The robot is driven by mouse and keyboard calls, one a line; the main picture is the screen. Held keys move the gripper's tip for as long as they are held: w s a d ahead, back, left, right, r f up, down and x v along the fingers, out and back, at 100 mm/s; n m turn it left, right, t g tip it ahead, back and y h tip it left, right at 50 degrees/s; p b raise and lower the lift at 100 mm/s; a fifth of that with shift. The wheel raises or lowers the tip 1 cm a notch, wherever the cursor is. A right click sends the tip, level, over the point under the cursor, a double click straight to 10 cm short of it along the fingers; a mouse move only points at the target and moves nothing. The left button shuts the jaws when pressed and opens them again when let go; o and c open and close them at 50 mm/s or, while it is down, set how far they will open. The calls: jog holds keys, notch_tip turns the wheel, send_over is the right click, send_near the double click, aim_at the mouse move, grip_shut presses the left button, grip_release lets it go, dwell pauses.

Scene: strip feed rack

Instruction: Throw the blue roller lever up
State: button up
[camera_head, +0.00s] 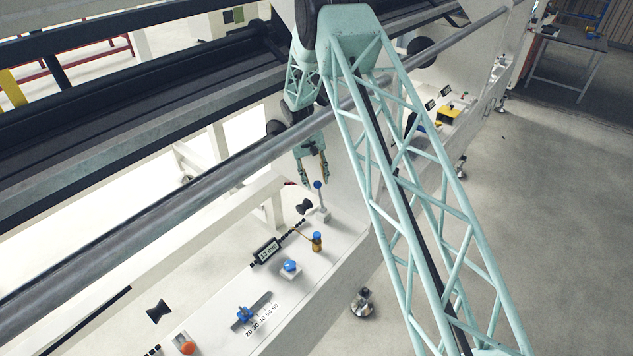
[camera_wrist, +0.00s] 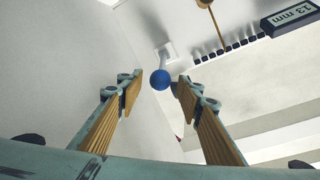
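The blue roller lever, a white lever with a blue ball end (camera_head: 318,184), stands on the white rack panel in the head view. In the wrist view its blue ball (camera_wrist: 160,79) shows between my fingertips, a little beyond them, with its pale stem running to a square white base (camera_wrist: 168,52). My gripper (camera_head: 314,178) is open, pointing down just above and beside the ball. In the wrist view my gripper (camera_wrist: 157,84) has a clear gap between its wooden-looking pads. I cannot tell whether a finger touches the ball.
A "13 mm" label (camera_head: 268,251) and an orange-brown knob with a blue top (camera_head: 316,241) sit near the lever. A blue knob (camera_head: 290,266), a blue slider on a scale (camera_head: 245,314) and an orange button (camera_head: 184,343) lie nearer. A long grey roller (camera_head: 150,225) runs alongside.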

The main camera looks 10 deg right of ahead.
jog(key=shift+d+f, duration=0.1)
jog(key=shift+f, duration=0.35)
jog(key=shift+c, duration=0.7)
jog(key=c, duration=1)
jog(key=shift+s, duration=0.15)
